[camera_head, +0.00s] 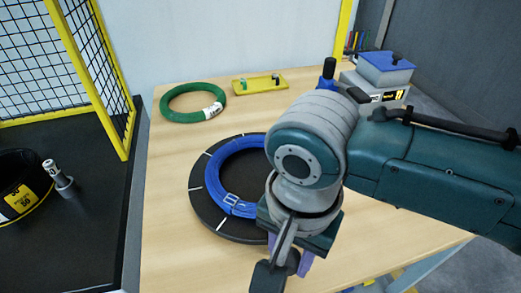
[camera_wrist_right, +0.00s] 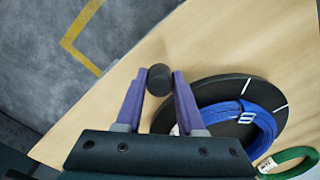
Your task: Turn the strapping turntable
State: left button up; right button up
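The strapping turntable (camera_head: 205,205) is a black disc with white rim marks on the wooden table; its edge also shows in the right wrist view (camera_wrist_right: 215,88). A blue coil (camera_head: 222,173) lies flat on it, with a pale buckle or clip at its near side. My right gripper (camera_head: 289,256) is at the disc's near right edge, fingers pointing down. In the right wrist view its purple fingers (camera_wrist_right: 160,76) sit on both sides of a black knob (camera_wrist_right: 160,80) at the rim, seemingly touching it. My arm hides the disc's right part. My left gripper is not in view.
A green coil (camera_head: 172,112) with a tag and a yellow tray (camera_head: 258,84) lie behind the turntable. A grey box with a blue top (camera_head: 386,68) stands at the back right. A black surface with a yellow mesh fence (camera_head: 75,62) and a labelled black roll (camera_head: 22,190) is at left.

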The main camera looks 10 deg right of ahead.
grip_shut()
dwell(0.9)
